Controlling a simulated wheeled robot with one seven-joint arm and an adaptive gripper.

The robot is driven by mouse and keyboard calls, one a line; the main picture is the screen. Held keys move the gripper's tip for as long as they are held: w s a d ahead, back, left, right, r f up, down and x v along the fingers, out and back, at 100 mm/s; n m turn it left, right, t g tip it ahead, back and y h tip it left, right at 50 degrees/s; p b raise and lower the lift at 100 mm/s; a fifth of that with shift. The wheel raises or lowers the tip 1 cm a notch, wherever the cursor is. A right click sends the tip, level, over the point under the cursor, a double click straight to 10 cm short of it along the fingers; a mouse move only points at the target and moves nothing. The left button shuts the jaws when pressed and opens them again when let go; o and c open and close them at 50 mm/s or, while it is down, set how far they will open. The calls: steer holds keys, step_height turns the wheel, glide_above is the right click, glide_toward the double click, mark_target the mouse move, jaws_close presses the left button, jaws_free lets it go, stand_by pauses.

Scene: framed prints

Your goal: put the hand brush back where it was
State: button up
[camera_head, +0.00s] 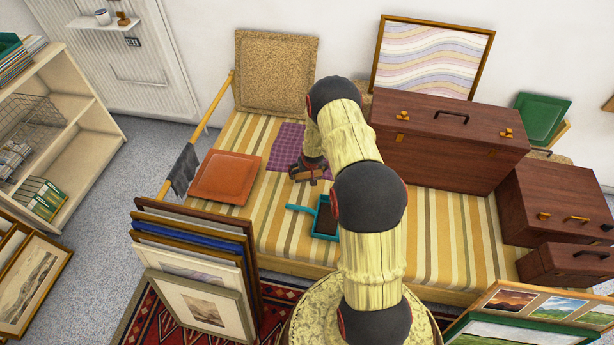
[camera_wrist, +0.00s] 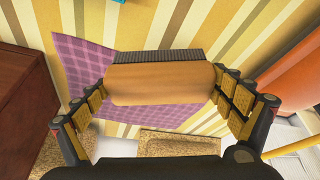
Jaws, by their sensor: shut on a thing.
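The hand brush (camera_wrist: 160,85) has a plain wooden back and a strip of dark bristles along its far edge in the wrist view. My gripper (camera_wrist: 163,80) is shut on it, with a finger at each end of the wooden back. In the head view my gripper (camera_head: 309,170) is over the striped daybed, by the front right edge of a purple checked cloth (camera_head: 287,142). The cloth also shows beneath the brush in the wrist view (camera_wrist: 78,62). The brush is small and partly hidden by my gripper in the head view. Whether it touches the surface I cannot tell.
A teal dustpan (camera_head: 325,220) lies nearer on the striped cover (camera_head: 433,235). An orange cushion (camera_head: 226,176) is to the left, a tan cushion (camera_head: 276,72) behind. A large brown case (camera_head: 447,150) stands close on the right. Framed prints (camera_head: 200,290) lean in front.

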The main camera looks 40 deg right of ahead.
steer(key=w+f, duration=0.1)
steer(key=w+d+f, duration=0.1)
steer(key=f, duration=0.1)
steer(key=w+d+f, duration=0.1)
steer(key=f, duration=0.1)
steer(key=shift+w+d+f+b, duration=0.1)
steer(key=shift+w+d+b, duration=0.15)
steer(key=shift+w+b, duration=0.05)
steer(key=shift+w+d+f, duration=0.15)
steer(key=shift+w+f, duration=0.1)
steer(key=shift+f, duration=0.3)
steer(key=shift+f+b, duration=1.1)
steer(key=shift+f, duration=0.3)
steer(key=shift+o, duration=0.2)
steer(key=shift+f+b, duration=0.3)
steer(key=shift+f, duration=0.05)
steer(key=o, duration=1.1)
steer(key=shift+r, duration=0.1)
